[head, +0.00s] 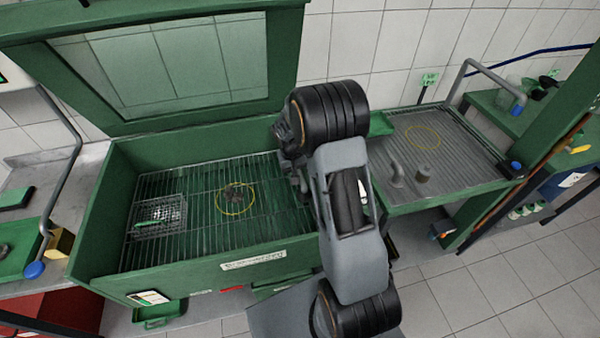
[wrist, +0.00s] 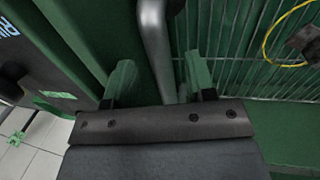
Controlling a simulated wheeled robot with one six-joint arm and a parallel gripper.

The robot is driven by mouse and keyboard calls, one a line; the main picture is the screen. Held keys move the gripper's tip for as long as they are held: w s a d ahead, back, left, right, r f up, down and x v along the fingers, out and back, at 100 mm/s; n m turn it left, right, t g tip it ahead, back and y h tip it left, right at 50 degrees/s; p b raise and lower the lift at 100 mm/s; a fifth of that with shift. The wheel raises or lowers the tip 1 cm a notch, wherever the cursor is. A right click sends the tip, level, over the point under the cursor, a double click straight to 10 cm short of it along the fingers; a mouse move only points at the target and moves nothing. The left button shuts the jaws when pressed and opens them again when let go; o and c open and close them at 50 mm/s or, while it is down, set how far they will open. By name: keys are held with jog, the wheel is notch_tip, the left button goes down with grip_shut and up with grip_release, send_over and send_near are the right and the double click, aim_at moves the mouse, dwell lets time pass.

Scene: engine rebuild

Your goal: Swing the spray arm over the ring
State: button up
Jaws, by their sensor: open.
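In the wrist view my gripper (wrist: 158,72) is open, its two green fingers apart. A grey pipe (wrist: 155,35), which looks like the spray arm, runs between the fingers; I cannot tell whether either touches it. In the head view my own arm hides the gripper and this pipe. A yellow ring (head: 236,199) lies on the grate of the green wash cabinet, with a dark part (head: 238,191) inside it. The ring (wrist: 268,42) and part (wrist: 305,42) also show at the upper right of the wrist view.
The cabinet lid (head: 160,65) stands open. A wire basket (head: 158,217) sits on the grate's left side. To the right is a draining tray (head: 455,165) with another yellow ring (head: 423,138) and grey fittings. A bent pipe (head: 70,165) with a blue end stands at left.

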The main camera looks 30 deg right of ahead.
jog(key=shift+d+f, duration=0.15)
jog(key=shift+f, duration=0.7)
jog(key=shift+c, duration=0.3)
grip_shut()
